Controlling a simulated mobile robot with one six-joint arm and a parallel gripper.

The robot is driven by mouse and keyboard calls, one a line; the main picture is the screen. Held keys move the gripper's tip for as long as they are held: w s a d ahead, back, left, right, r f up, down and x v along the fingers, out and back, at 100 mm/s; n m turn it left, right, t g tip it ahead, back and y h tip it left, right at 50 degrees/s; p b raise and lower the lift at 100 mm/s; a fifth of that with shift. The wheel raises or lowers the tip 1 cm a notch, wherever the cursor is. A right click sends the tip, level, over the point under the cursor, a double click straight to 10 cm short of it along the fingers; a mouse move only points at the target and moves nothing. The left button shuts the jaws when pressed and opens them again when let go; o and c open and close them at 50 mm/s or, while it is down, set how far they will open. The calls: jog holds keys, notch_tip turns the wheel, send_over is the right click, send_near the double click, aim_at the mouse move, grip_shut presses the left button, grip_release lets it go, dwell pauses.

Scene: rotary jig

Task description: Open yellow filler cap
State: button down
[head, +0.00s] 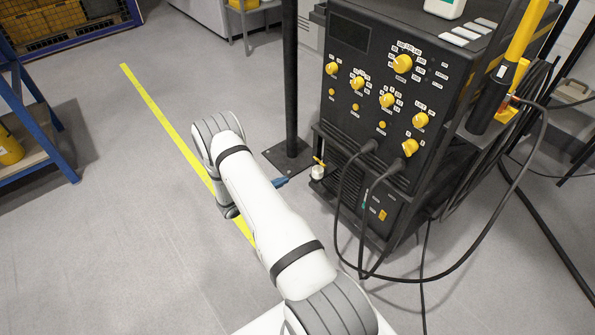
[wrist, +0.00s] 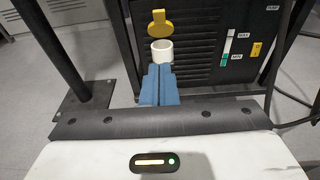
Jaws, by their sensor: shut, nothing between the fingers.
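The yellow filler cap (wrist: 159,23) stands raised above and behind the white filler neck (wrist: 161,52) in the wrist view, and the neck's round mouth shows uncovered. In the head view the cap (head: 319,160) is a small yellow piece above the white neck (head: 317,172), low on the left side of the black machine. My gripper (wrist: 160,70) has its blue fingers together, with nothing between them. The fingertips point at the neck and overlap its lower edge in the wrist view; contact cannot be told. In the head view the gripper (head: 283,182) is left of the neck.
The black machine (head: 345,110) has yellow knobs and cables (head: 365,230) hanging at its front. A black post (head: 290,80) on a floor plate stands left of the neck. A level gauge (wrist: 228,42) marked MIN is to its right. Open floor lies to the left.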

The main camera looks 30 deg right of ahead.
jog(key=b, duration=0.2)
send_near(319, 161)
notch_tip(319, 161, down, 4)
jog(key=w+d, duration=0.1)
jog(key=d, duration=0.2)
jog(key=shift+w+d+r, duration=0.15)
jog(key=shift+d+r, duration=0.45)
jog(key=shift+r, duration=0.05)
jog(key=shift+w+d+r, duration=0.2)
jog(key=shift+d+r, duration=0.4)
jog(key=shift+r, duration=0.05)
